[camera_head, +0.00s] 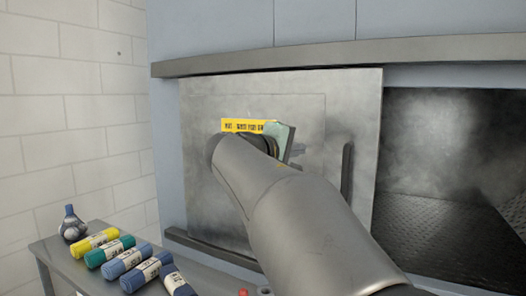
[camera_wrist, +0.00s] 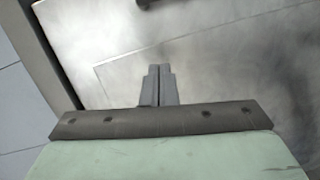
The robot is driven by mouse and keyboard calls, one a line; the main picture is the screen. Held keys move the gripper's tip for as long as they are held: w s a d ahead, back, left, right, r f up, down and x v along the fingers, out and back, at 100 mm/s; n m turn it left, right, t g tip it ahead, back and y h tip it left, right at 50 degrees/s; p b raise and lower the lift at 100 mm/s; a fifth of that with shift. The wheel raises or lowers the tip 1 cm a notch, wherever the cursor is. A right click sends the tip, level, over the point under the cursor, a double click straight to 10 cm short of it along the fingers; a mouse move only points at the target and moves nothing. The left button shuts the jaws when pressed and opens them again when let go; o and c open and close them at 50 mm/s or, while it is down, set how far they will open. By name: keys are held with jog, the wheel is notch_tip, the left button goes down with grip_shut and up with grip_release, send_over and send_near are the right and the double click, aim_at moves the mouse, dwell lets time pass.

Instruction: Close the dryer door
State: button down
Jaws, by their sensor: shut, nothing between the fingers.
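The dryer door (camera_head: 225,100) is a scuffed grey metal panel on the left part of the machine front, between an upper and a lower rail. To its right the dryer opening (camera_head: 450,160) is uncovered, showing a dark chamber. A dark upright handle (camera_head: 346,172) is near the door's right edge; a dark piece at the top of the wrist view (camera_wrist: 146,4) may be the same handle. My gripper (camera_head: 299,150) is in front of the door, left of the handle. In the wrist view its fingers (camera_wrist: 158,70) are together and empty, over the door surface. Contact cannot be told.
The upper rail (camera_head: 340,54) juts out above the door. A white block wall (camera_head: 70,120) stands at left.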

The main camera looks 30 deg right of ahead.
jog(key=r, duration=0.1)
jog(key=p, duration=0.3)
send_near(343, 142)
jog(key=w+d, duration=0.1)
jog(key=w, duration=0.1)
jog(key=w+d, duration=0.2)
jog(key=shift+w+d+r, duration=0.15)
jog(key=shift+w+d, duration=0.15)
jog(key=shift+s+d+f, duration=0.15)
jog(key=shift+s+d, duration=0.05)
jog(key=shift+s, duration=0.4)
jog(key=shift+s+d+f, duration=0.15)
jog(key=shift+s+d, duration=0.1)
jog(key=shift+s, duration=0.35)
jog(key=shift+s+d+f, duration=0.2)
jog(key=shift+s+d, duration=0.05)
jog(key=shift+s, duration=0.15)
